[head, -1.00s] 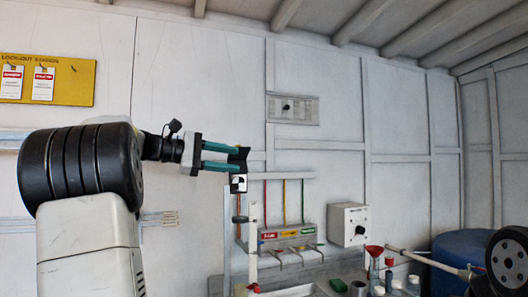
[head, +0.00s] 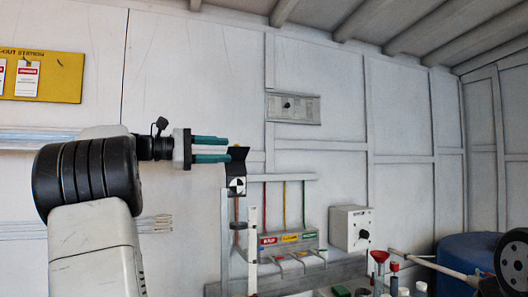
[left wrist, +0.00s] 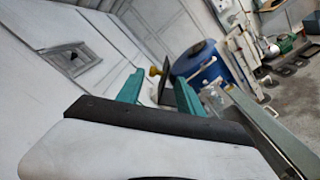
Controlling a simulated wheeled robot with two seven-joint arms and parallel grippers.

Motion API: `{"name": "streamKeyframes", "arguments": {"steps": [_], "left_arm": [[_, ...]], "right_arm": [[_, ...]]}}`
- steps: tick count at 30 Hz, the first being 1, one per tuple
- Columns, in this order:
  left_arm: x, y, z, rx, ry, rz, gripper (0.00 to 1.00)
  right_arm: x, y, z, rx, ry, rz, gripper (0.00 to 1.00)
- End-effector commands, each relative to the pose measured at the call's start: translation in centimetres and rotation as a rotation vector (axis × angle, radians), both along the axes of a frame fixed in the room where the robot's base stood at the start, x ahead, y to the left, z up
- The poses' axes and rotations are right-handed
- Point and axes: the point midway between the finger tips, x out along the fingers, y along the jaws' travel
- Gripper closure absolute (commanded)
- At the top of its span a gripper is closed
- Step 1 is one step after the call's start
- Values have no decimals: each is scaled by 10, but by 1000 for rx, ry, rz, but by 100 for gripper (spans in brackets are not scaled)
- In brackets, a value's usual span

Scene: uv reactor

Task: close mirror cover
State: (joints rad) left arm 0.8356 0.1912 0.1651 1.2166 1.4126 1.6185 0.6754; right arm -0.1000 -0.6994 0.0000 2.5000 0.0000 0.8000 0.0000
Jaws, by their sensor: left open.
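A small black hinged plate (head: 238,161), which looks like the mirror cover, stands raised above a black-and-white target square (head: 237,186) at the top of a pale upright post. My left gripper (head: 229,149) is open, its two teal fingers pointing right with their tips at the plate's upper left edge. I cannot tell whether they touch it. In the left wrist view, the dark plate (left wrist: 164,90) shows beyond and between the open teal fingers, with a yellow knob (left wrist: 155,71) beside it. The mirror face cannot be made out.
Right of the post is a rack (head: 290,239) with coloured labels and hanging hooks. A white control box (head: 351,228) is on the wall. The wall above the plate is clear.

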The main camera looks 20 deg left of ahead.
Motion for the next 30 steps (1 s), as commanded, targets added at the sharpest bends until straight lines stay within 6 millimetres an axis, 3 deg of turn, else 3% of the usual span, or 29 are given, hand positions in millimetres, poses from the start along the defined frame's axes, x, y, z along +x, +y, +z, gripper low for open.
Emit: {"name": "streamKeyframes", "arguments": {"steps": [7, 19, 30], "left_arm": [[6, -7, 2, -4, -4, -1, 56], [41, -55, 2, -4, -4, -2, 56], [47, -61, 2, -4, -4, 1, 56]], "right_arm": [[0, 0, 0, 0, -1, 0, 76], [0, 0, 0, 0, -1, 0, 76], [0, 0, 0, 0, 0, 0, 76]]}}
